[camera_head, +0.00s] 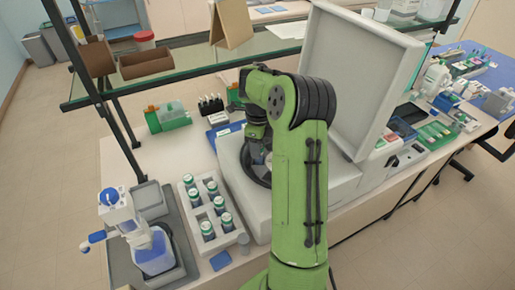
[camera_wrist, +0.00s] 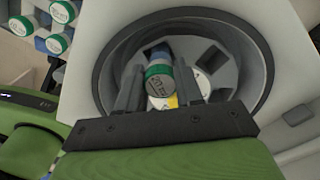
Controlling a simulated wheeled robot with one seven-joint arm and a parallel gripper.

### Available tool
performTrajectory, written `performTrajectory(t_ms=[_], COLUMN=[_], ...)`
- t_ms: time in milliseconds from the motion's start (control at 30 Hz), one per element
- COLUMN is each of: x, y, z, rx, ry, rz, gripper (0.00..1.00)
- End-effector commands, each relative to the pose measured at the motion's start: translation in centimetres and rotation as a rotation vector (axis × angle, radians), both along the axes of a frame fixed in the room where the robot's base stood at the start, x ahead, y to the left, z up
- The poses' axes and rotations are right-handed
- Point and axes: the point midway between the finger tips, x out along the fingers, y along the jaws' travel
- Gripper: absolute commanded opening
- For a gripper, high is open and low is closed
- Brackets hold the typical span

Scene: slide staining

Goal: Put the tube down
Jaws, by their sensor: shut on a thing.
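My gripper (camera_wrist: 158,88) is shut on a tube (camera_wrist: 158,73) with a green-rimmed white cap, seen between the fingers in the wrist view. The tube is over the round bowl of the open centrifuge (camera_wrist: 101,75). The rotor (camera_wrist: 222,72) in the bowl has dark square slots, and some show empty near the tube. A blue part shows just beyond the cap. I cannot tell whether the tube's lower end is inside a slot. In the head view my arm hides the tube and most of the bowl; the centrifuge (camera_head: 228,157) stands with its lid raised.
A grey rack (camera_head: 216,243) with several green-and-white capped tubes stands left of the centrifuge. A bottle-top dispenser (camera_head: 152,250) stands further left. The raised lid (camera_head: 350,75) rises behind and right of my arm. A shelf edge (camera_head: 180,75) crosses behind.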

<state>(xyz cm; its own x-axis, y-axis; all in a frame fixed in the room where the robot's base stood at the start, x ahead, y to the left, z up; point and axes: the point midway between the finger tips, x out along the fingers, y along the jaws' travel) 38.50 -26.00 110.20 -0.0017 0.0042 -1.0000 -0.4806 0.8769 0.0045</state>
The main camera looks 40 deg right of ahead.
Motion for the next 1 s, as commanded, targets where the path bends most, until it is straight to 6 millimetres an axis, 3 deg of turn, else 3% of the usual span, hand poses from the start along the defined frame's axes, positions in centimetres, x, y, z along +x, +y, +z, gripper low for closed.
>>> performTrajectory(t_ms=[533, 567, 700, 1000], x=[0.03, 0.03, 0.03, 0.03], y=[-0.01, -0.01, 0.00, 0.00], z=[-1.19, -1.19, -1.05, -0.90], rx=[-0.001, -0.001, -0.001, 0.000], ry=[-0.002, -0.002, -0.002, -0.001], rz=[0.000, 0.000, 0.000, 0.001], gripper=[0.06, 0.37, 0.58, 0.61])
